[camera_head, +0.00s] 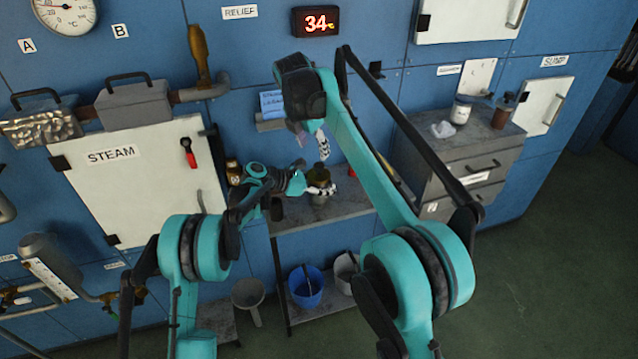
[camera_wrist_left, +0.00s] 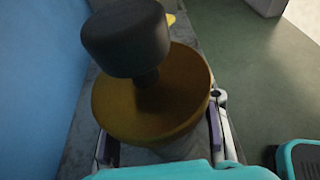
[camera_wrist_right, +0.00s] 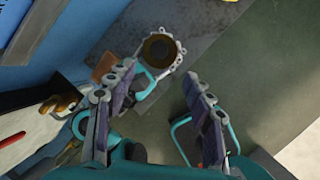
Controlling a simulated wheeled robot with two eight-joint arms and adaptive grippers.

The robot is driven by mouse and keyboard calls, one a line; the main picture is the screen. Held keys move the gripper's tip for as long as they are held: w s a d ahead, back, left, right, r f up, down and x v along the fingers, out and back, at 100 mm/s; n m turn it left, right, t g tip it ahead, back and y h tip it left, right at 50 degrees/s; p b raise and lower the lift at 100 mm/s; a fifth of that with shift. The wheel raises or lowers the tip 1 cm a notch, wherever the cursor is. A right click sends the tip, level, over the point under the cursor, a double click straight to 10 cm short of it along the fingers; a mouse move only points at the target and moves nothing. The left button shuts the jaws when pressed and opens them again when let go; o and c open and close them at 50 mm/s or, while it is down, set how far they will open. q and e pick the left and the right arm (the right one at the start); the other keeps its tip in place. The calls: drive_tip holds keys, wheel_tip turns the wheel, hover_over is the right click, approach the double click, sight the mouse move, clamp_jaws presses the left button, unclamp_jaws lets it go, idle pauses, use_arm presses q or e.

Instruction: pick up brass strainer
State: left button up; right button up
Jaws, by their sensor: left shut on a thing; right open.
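The brass strainer (camera_head: 319,176) shows as a round brass top with a dark knob over a greyish lower body. It is at the small grey bench. In the left wrist view, its brass disc (camera_wrist_left: 185,95) fills the middle below the dark knob. My left gripper (camera_head: 320,190) is shut around its lower body, one finger on each side. I cannot tell whether its base touches the bench. My right gripper (camera_head: 308,138) is open and empty above it. In the right wrist view the strainer's round top (camera_wrist_right: 159,48) lies beyond the spread fingers, apart from them.
A blue bucket (camera_head: 306,288) and a grey bucket (camera_head: 345,272) are on the lower shelf. A drawer cabinet (camera_head: 440,165) stands right, with a white jar (camera_head: 461,110) on top. Green floor is clear at right.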

sight(319, 164)
drive_tip(key=f+n, duration=0.1)
drive_tip(key=w+f+n, duration=0.1)
drive_tip(key=f, duration=0.1)
drive_tip(key=w+f, duration=0.1)
drive_tip(key=f, duration=0.1)
drive_tip(key=shift+w+d+f+n, duration=0.1)
drive_tip(key=shift+d+f+n, duration=0.15)
drive_tip(key=shift+d+n, duration=0.15)
drive_tip(key=shift+w+x, duration=0.2)
drive_tip(key=shift+x, duration=2.55)
drive_tip(key=shift+d+r, duration=0.1)
drive_tip(key=shift+r, duration=0.05)
clamp_jaws()
